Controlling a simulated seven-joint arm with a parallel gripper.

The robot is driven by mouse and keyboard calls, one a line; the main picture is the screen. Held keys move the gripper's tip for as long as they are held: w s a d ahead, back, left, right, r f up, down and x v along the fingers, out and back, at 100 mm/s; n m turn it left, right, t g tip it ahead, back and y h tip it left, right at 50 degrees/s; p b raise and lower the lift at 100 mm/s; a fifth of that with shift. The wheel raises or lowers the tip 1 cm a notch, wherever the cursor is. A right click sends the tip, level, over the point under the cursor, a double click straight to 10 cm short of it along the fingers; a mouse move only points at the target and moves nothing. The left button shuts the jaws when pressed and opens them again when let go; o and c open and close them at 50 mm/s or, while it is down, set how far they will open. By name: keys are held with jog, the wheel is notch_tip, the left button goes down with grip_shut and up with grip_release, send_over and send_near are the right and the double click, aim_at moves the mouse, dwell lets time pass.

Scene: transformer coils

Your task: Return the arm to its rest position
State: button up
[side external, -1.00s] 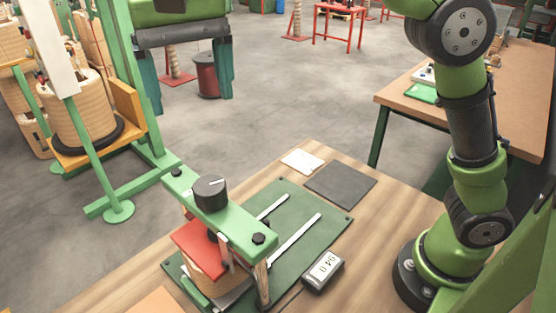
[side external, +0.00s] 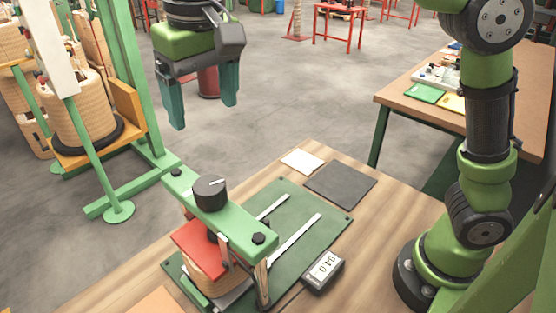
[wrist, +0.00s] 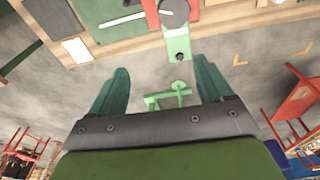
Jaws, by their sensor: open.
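My gripper (side external: 204,98) is open and empty, with its two teal fingers apart, in the upper left of the side view. It hangs in the air above and behind the table with the green clamp press (side external: 222,216). In the wrist view my gripper (wrist: 160,90) also shows with nothing between its fingers. The press has a black knob (side external: 210,192) on its crossbar and a red plate (side external: 200,246) over a wound coil (side external: 208,275). My gripper is well apart from all of these.
A green mat (side external: 310,240), a small digital meter (side external: 323,271), a dark pad (side external: 340,183) and a white card (side external: 302,161) lie on the wooden table. A green stand with a large coil (side external: 80,110) is at the left. A workbench (side external: 400,88) stands at the right.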

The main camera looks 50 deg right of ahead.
jog(key=s+d+f+m+t, duration=0.1)
jog(key=s+d+f+t, duration=0.1)
jog(key=d, duration=0.4)
jog(key=s+d+f+m+t+y, duration=0.1)
jog(key=s+d+f+t, duration=0.1)
jog(key=s+d+f, duration=0.3)
jog(key=s+d+f+m+t+y, duration=0.1)
jog(key=s+d+f, duration=0.2)
jog(key=d, duration=0.6)
jog(key=shift+s+d+f+t, duration=0.25)
jog(key=shift+s+t, duration=0.15)
jog(key=shift+s, duration=0.65)
jog(key=shift+m, duration=0.3)
